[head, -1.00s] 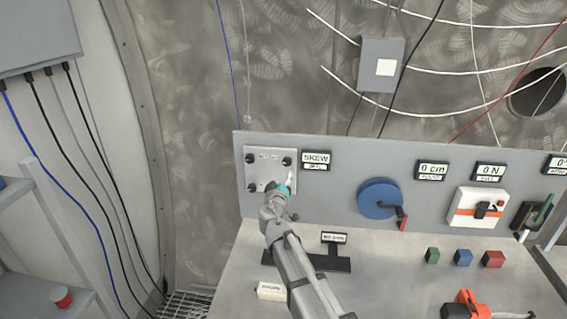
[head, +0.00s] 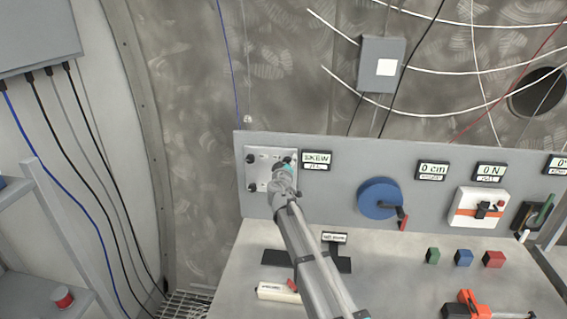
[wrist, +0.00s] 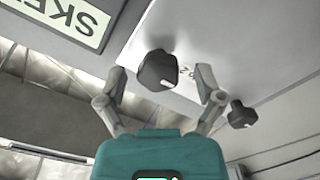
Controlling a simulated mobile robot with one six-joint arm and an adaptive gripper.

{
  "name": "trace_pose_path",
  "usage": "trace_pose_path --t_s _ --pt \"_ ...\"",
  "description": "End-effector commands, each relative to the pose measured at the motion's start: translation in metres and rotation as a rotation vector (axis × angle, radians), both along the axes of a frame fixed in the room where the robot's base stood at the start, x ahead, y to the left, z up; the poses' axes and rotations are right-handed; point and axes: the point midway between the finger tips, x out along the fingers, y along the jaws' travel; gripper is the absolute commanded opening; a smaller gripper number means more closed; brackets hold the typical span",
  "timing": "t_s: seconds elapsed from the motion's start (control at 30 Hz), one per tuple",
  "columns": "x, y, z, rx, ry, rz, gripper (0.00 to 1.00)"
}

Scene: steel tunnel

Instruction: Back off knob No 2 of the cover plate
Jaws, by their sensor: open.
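The grey cover plate (head: 270,154) is on the upright panel, left of the SKEW display (head: 316,158). Its two left knobs, upper (head: 250,159) and lower (head: 252,187), are dark and in plain view. My gripper (head: 286,165) is at the plate's upper right corner and partly hides the knob there; the lower right knob is hidden. In the wrist view that corner knob (wrist: 157,70) is black with a pale mark, beside a partly covered "No 2" marking. My open gripper (wrist: 162,82) has one finger on each side of it, apart from it. Another knob (wrist: 242,114) is outside the right finger.
The SKEW display (wrist: 75,18) is close to my left finger in the wrist view. A blue wheel (head: 379,198) and a white-and-orange switch box (head: 478,207) are farther right on the panel. A black stand (head: 335,255) and a white box (head: 272,291) are on the bench near my arm.

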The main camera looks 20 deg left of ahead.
Motion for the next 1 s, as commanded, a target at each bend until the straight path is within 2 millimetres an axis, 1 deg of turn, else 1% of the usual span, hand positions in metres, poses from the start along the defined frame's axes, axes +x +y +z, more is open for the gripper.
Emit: trace_pose_path --t_s 0.27,0.3,0.37,0.4,0.57,0.7,0.73,0.77,0.8,1.0 --pt "0.000 0.000 0.000 0.000 0.000 0.000 0.86" --pt "0.000 0.000 0.000 0.000 0.000 0.000 0.79" --pt "0.000 0.000 0.000 0.000 0.000 0.000 0.67" --pt "0.001 0.000 0.000 0.000 0.000 0.000 0.60" --pt "0.001 0.000 0.000 0.000 0.000 0.000 0.30" --pt "0.000 0.000 0.000 0.000 0.000 0.000 0.04" --pt "0.002 0.020 0.000 0.000 0.000 0.005 0.04" --pt "0.001 0.011 0.000 0.000 0.000 0.003 0.05" --pt "0.000 0.007 0.000 -0.001 -0.001 0.004 0.04" --pt "0.000 0.001 0.000 -0.020 -0.004 0.004 0.04"
